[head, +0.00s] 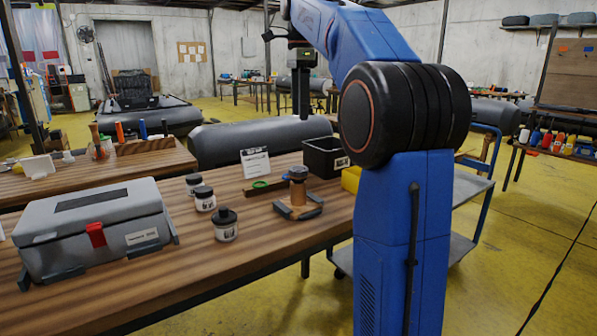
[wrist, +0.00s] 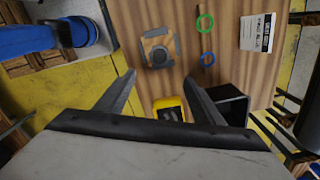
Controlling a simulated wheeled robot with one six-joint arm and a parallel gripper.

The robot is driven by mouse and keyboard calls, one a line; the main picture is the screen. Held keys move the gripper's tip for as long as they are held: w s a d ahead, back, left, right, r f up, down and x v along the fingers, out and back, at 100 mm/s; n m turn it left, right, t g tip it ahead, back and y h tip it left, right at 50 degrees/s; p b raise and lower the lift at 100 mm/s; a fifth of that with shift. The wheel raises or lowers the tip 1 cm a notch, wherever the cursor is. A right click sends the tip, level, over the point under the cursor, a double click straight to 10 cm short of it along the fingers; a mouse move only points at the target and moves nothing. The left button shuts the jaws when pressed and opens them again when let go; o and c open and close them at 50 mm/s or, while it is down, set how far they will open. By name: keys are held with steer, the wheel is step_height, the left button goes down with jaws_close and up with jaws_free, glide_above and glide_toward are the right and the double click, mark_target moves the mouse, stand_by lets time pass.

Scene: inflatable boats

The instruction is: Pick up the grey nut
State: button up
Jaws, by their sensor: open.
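The grey nut (head: 298,172) appears as a dark grey piece on top of a short wooden post, which rises from a wooden base with grey corners on the table. In the wrist view the grey top (wrist: 158,55) of this stand is seen from above, just beyond and between my fingertips. My gripper (wrist: 160,80) is open with nothing between its fingers. In the head view my gripper (head: 302,95) hangs pointing down, higher than the stand and apart from it.
A black bin (head: 318,165) and a yellow bin (wrist: 170,103) are close by. A green ring (wrist: 204,24), a blue ring (wrist: 207,58) and a white card (head: 256,164) lie or stand near the stand.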

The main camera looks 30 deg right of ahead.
glide_above(299, 168)
steer(key=f, duration=1.1)
steer(key=shift+w+d, duration=0.15)
steer(key=shift+d, duration=0.05)
steer(key=shift+a+f, duration=0.2)
steer(key=shift+f, duration=2.45)
steer(key=c, duration=1.1)
